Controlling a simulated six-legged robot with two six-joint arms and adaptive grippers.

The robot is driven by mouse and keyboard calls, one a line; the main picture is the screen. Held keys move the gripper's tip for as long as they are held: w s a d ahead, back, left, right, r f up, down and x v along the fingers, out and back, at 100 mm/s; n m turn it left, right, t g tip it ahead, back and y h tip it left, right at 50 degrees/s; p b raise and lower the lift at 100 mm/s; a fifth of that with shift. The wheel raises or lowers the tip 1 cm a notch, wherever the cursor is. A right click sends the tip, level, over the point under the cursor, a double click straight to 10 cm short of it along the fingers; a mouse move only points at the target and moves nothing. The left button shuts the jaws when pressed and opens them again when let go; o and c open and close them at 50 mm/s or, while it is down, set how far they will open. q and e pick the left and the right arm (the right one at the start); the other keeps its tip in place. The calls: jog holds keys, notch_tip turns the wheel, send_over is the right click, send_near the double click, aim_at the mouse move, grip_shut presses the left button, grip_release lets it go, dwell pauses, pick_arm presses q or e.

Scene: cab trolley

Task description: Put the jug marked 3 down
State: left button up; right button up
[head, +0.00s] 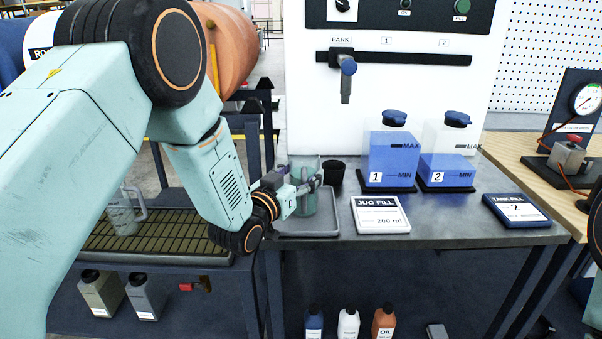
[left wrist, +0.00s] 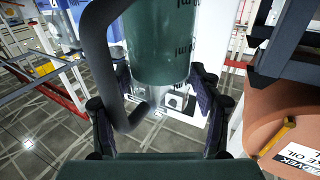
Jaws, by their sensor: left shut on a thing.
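My left gripper (head: 304,186) is shut on a greenish, see-through jug (head: 307,203) over the grey tray (head: 300,234) on the bench. The gripper hides part of the jug, and I cannot tell whether its base touches the tray. In the left wrist view the jug (left wrist: 160,45) stands between the fingers of the left gripper (left wrist: 158,105), with its dark handle (left wrist: 92,60) to the left. Its number is not readable in either view. My right gripper is not in view.
A similar clear jug (head: 122,218) stands on the slatted rack (head: 185,236) at left. A dark round cup (head: 334,171) stands just behind the tray. Blue-filled tanks 1 (head: 391,155) and 2 (head: 447,155) and a JUG FILL sign (head: 379,215) are to the right. A tap (head: 346,78) hangs above.

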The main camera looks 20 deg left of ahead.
pick_arm(q)
jog(key=o, duration=1.2)
jog(key=shift+a, duration=0.2)
jog(key=shift+o, duration=0.8)
jog(key=shift+a+f, duration=0.1)
jog(key=shift+a, duration=0.05)
jog(key=shift+o, duration=1.1)
jog(key=shift+w, duration=0.15)
jog(key=shift+d, duration=0.35)
jog(key=shift+a+r, duration=0.2)
jog(key=shift+s+a, duration=0.15)
jog(key=shift+s, duration=0.15)
jog(key=p+v, duration=0.1)
jog(key=v, duration=1)
jog(key=shift+s, duration=0.3)
